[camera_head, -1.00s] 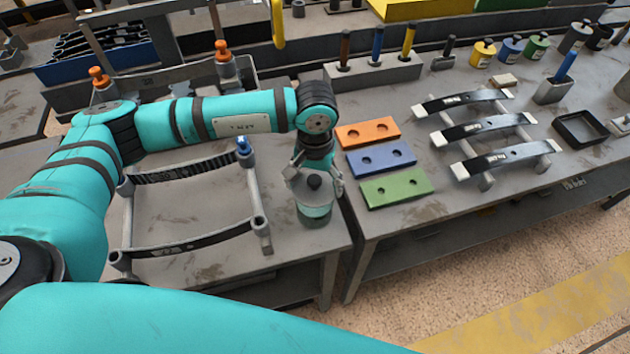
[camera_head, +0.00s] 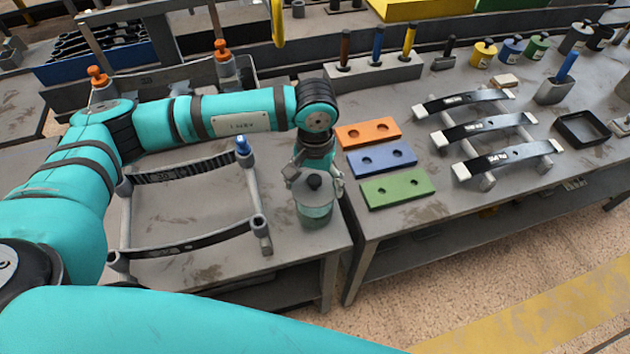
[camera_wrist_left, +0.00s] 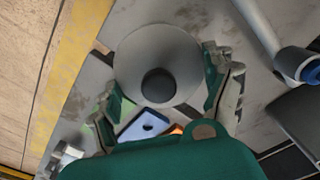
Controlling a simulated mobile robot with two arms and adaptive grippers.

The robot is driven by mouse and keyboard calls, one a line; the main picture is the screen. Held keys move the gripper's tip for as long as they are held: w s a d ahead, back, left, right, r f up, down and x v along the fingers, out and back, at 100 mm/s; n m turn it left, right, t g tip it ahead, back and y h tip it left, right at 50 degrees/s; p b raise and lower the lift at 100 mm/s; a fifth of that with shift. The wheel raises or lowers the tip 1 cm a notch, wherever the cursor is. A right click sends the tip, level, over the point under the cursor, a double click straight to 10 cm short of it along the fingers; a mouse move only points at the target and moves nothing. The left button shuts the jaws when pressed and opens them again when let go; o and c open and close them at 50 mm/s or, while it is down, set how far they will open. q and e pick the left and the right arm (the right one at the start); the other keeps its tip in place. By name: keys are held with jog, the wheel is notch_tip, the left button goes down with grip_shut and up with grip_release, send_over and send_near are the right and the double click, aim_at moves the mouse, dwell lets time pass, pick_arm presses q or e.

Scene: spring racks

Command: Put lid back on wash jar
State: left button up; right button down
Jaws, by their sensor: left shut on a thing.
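The wash jar (camera_head: 316,219), a short greenish see-through pot, stands near the right front corner of the left table. Its lid (camera_head: 298,187), a grey disc with a black knob, is over the jar's mouth. My left gripper (camera_head: 314,188) points down there, shut on the lid. In the left wrist view the lid (camera_wrist_left: 157,45) lies between the fingers of the left gripper (camera_wrist_left: 165,98) and hides the jar. I cannot tell whether the lid touches the jar's rim. My right gripper is not in view.
A spring rack (camera_head: 262,222) stands left of the jar, with a blue-topped post. On the right table lie orange, blue and green (camera_head: 398,191) plates, close to the jar, and a rack of leaf springs (camera_head: 487,130). A gap separates the two tables.

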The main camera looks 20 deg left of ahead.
pick_arm(q)
jog(key=shift+f+b, duration=0.1)
jog(key=shift+b, duration=0.55)
dwell(0.5)
jog(key=shift+b, duration=0.5)
dwell(0.7)
dwell(0.3)
jog(key=o, duration=1)
jog(key=shift+r+p, duration=1)
jog(key=shift+r, duration=2.5)
